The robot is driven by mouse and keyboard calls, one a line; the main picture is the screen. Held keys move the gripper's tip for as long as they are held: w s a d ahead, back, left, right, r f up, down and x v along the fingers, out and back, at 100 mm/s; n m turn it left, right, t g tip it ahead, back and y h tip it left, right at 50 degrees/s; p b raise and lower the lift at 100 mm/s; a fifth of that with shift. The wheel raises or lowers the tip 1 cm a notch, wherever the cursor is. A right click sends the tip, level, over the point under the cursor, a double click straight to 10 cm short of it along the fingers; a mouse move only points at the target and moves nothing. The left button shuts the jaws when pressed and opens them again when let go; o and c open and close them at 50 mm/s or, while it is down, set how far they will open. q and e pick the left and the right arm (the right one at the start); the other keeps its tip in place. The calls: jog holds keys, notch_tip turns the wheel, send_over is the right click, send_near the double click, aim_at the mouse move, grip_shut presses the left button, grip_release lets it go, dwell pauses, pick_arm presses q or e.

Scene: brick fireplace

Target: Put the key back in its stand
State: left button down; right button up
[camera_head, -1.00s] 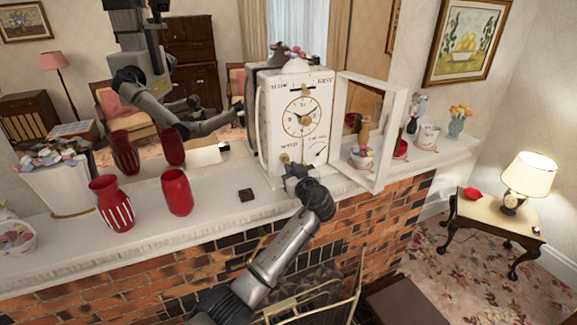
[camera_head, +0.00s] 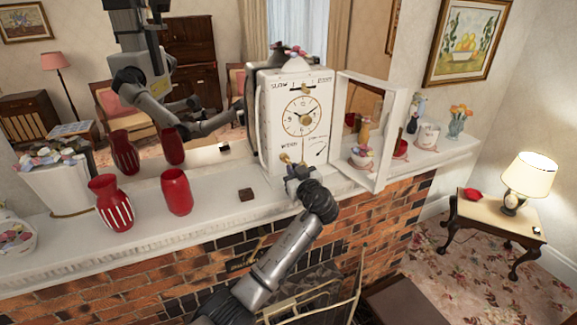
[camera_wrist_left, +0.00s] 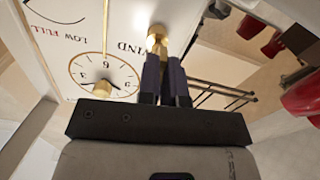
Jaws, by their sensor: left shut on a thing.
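A white clock (camera_head: 322,112) stands on the mantel with its glass-framed door (camera_head: 397,135) swung open to the right. My left gripper (camera_head: 291,170) is at the lower left of the clock face. In the left wrist view, my left gripper (camera_wrist_left: 167,75) is shut on the brass key (camera_wrist_left: 157,38), beside the WIND lettering. The key's far end is at the clock face; I cannot tell whether it sits in the hole. A small brown block (camera_head: 245,194), which looks like the key stand, lies on the mantel to the left of the clock. My right gripper is not in view.
Red vases (camera_head: 178,191) and a flower planter (camera_head: 55,185) stand left on the mantel (camera_head: 225,225). Small ornaments (camera_head: 428,136) stand to the right, beyond the open door. A mirror behind reflects the room and my body. The mantel around the brown block is clear.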

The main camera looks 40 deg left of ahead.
pick_arm(q)
jog(key=shift+s+d, duration=0.3)
jog(key=shift+d, duration=0.2)
jog(key=shift+s+d+b, duration=0.25)
jog(key=shift+d+b, duration=0.25)
jog(key=shift+d, duration=0.05)
jog(key=shift+s+d, duration=0.15)
jog(key=shift+d, duration=0.15)
dwell(0.7)
